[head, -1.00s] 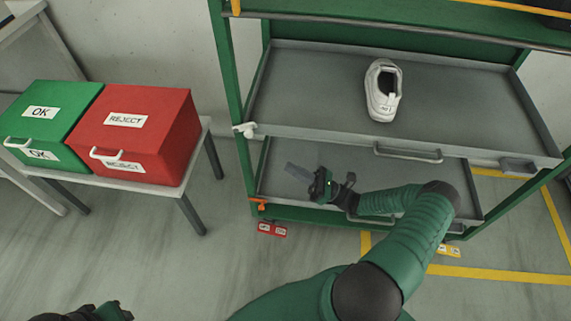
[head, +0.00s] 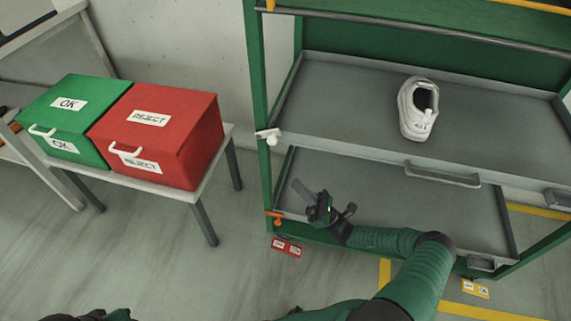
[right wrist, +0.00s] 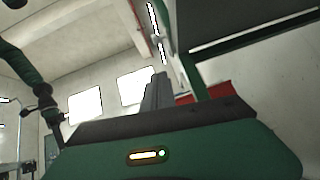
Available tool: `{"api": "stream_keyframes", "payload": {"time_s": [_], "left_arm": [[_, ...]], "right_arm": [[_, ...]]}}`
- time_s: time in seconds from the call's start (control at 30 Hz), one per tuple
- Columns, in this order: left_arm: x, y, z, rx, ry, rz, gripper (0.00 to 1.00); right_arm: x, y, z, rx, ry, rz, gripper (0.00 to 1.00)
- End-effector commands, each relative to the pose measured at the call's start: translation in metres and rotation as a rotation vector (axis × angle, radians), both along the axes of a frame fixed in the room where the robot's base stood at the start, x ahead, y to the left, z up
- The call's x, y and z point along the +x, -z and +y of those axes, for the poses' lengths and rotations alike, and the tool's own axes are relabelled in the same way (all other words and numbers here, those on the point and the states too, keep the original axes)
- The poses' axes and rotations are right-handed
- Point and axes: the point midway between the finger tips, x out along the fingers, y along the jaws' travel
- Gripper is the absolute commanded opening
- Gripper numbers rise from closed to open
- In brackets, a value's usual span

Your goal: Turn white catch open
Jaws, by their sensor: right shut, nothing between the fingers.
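The white catch (head: 270,136) sits on the left front post of the green rack, at the left end of the upper tray's front edge. My right gripper (head: 301,189) is shut and empty, below and a little right of the catch in the picture, apart from it.
A white shoe (head: 418,108) stands on the upper tray (head: 340,100). An orange catch (head: 276,217) is lower on the same post, by the lower tray (head: 440,195). Left are a green OK box (head: 65,120) and a red REJECT box (head: 160,135) on a table (head: 205,185).

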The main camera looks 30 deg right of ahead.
Motion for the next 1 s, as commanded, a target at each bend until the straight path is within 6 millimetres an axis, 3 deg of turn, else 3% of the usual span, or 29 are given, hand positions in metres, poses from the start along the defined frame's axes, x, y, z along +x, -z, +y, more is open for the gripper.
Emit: {"api": "stream_keyframes", "payload": {"time_s": [0.5,0.7,1.0], "left_arm": [[0.0,0.015,0.0,0.0,0.0,0.0,0.36],[0.0,0.021,0.0,0.0,0.0,0.0,0.36],[0.0,0.021,0.0,0.0,0.0,0.0,0.36]], "right_arm": [[0.058,-0.071,0.037,-0.002,-0.002,-0.003,0.0],[0.059,-0.1,0.032,0.0,0.0,0.0,0.0],[0.06,-0.108,0.031,-0.001,-0.001,0.002,0.0]]}}
